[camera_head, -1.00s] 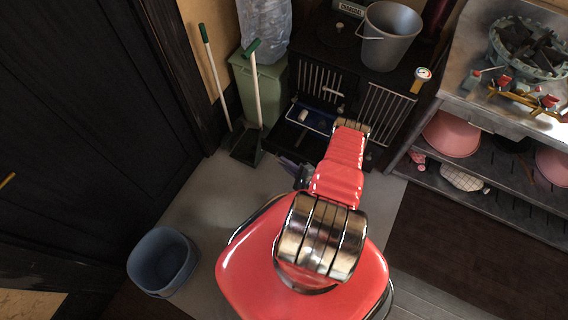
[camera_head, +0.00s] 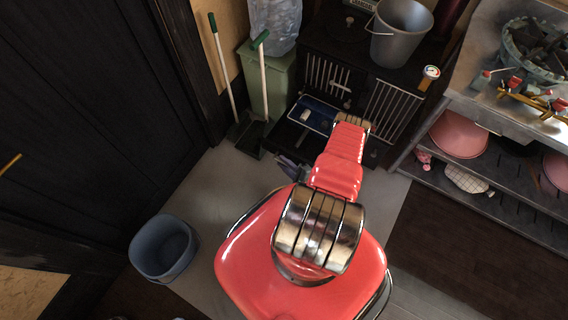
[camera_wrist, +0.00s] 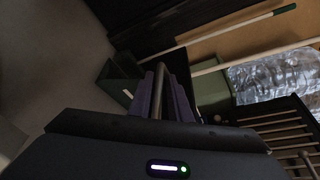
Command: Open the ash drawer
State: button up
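The black stove (camera_head: 345,45) stands at the top centre of the head view, with barred panels on its front. Low on its front, a blue-lined tray-like recess (camera_head: 318,107) holds a small white item; I cannot tell whether this is the ash drawer. My gripper (camera_head: 291,168) is low in front of the stove, mostly hidden by my red arm. In the wrist view, my purple fingers (camera_wrist: 167,97) lie on either side of a grey metal bar (camera_wrist: 159,85). I cannot tell whether they press on it.
A grey bucket (camera_head: 402,42) stands on the stove. A green bin (camera_head: 267,82), a broom and dustpan (camera_head: 246,136) stand to its left. A blue-grey tub (camera_head: 162,250) is on the floor, lower left. Metal shelving (camera_head: 490,160) is at right. Pale floor between is clear.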

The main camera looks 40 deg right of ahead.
jog(key=shift+s, duration=0.15)
jog(key=shift+s+r, duration=0.1)
jog(key=shift+s, duration=0.4)
jog(key=v, duration=1.2)
jog(key=shift+s+r, duration=0.15)
jog(key=shift+s, duration=0.1)
dwell(0.7)
